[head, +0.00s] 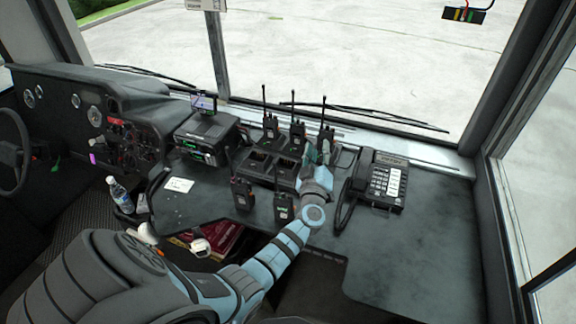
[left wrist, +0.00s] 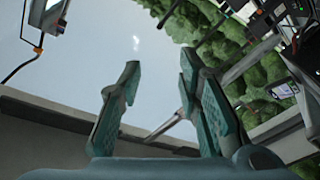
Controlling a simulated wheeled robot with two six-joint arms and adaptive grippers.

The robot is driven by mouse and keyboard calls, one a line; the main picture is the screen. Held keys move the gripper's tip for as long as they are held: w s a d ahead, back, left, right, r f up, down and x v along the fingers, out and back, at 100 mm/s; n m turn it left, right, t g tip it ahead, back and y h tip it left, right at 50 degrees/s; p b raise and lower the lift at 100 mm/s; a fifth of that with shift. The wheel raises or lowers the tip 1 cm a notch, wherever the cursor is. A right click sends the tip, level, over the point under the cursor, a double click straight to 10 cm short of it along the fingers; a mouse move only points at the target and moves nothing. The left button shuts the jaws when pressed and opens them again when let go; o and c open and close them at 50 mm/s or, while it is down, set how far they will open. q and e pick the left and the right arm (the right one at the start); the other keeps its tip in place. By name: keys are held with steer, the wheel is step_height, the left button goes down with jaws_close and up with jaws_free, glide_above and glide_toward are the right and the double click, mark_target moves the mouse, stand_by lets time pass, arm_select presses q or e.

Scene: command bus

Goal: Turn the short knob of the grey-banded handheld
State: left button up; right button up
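Several black handheld radios show in the head view. A left one (head: 270,126), a middle one (head: 297,131) and a right one (head: 326,137) stand at the back by the charger. Two more, one on the left (head: 242,192) and one on the right (head: 283,208), stand near the desk's front edge. I cannot tell which has a grey band, and the knobs are too small to see. My left gripper (head: 319,153) is over the desk, just in front of the back right handheld. In the left wrist view its fingers (left wrist: 160,70) are apart with nothing held between them. My right gripper is out of view.
A black multi-slot charger (head: 260,163) sits left of my gripper. A desk phone (head: 380,182) stands to its right, with bare desk (head: 425,235) beyond. A radio console (head: 205,138), a paper note (head: 179,185) and a water bottle (head: 120,194) are on the left.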

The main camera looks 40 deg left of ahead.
arm_select(q)
steer(key=s+d+f+m+g+h, duration=0.1)
steer(key=s+d+f+m+h, duration=0.4)
steer(key=f, duration=0.3)
steer(key=s+d+f+m+g+h, duration=0.1)
steer(key=s+d+f+m+h, duration=0.2)
steer(key=d+f+m+h, duration=0.3)
steer(key=s+d+f+m+g+b, duration=0.1)
steer(key=s+f+g, duration=0.6)
steer(key=s+f, duration=1.3)
steer(key=shift+s+d+f+m+g+b, duration=0.2)
steer(key=shift+f+m+g+b, duration=0.15)
steer(key=shift+m, duration=0.35)
